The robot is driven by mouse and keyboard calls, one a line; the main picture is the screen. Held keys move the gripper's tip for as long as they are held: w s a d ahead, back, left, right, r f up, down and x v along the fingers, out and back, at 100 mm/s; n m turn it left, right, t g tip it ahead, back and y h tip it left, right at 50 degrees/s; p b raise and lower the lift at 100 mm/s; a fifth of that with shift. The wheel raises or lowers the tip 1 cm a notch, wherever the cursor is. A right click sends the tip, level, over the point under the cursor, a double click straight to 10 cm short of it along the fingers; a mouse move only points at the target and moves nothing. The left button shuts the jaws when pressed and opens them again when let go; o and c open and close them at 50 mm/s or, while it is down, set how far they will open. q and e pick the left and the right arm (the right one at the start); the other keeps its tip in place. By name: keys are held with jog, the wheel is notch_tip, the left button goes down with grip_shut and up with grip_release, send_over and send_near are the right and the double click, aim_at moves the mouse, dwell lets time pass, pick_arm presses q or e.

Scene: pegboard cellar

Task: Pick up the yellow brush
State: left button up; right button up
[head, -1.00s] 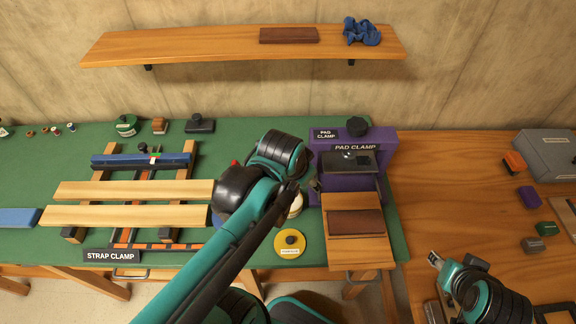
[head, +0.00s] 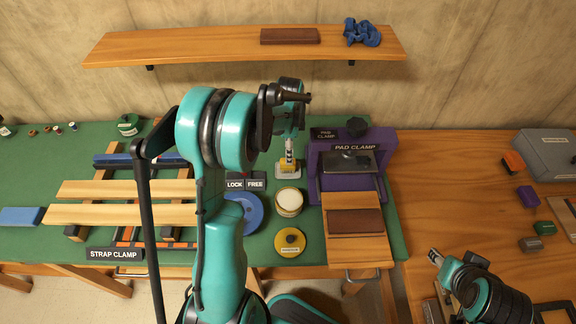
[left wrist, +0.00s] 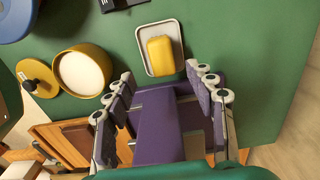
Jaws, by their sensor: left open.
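The yellow brush (left wrist: 160,56) is a rounded yellow block lying in a pale shallow tray (left wrist: 178,28) in the left wrist view. In the head view the brush (head: 288,167) shows small, partly covered by my left gripper (head: 289,150), which points down just over it. In the left wrist view my left gripper (left wrist: 160,76) is open, its two fingers apart and nothing held between them. The brush lies just past the fingertips. My right gripper (head: 435,258) is at the lower right, over the wooden table, and its jaws are too small to read.
The purple pad clamp (head: 388,142) stands right of the tray. A round cream-topped pot (head: 289,201), a yellow disc (head: 290,242) and a blue disc (head: 254,214) lie nearer me. The strap clamp with wooden boards (head: 120,214) is left. A shelf (head: 200,45) hangs above.

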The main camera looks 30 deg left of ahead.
pick_arm(q)
jog(key=f+b, duration=0.1)
jog(key=f, duration=0.2)
jog(key=f+b, duration=0.1)
jog(key=f, duration=0.3)
jog(key=shift+w+a+b, duration=0.1)
jog(key=shift+a+b, duration=0.1)
jog(key=shift+b, duration=0.15)
jog(key=shift+r, duration=0.1)
jog(key=c, duration=1.3)
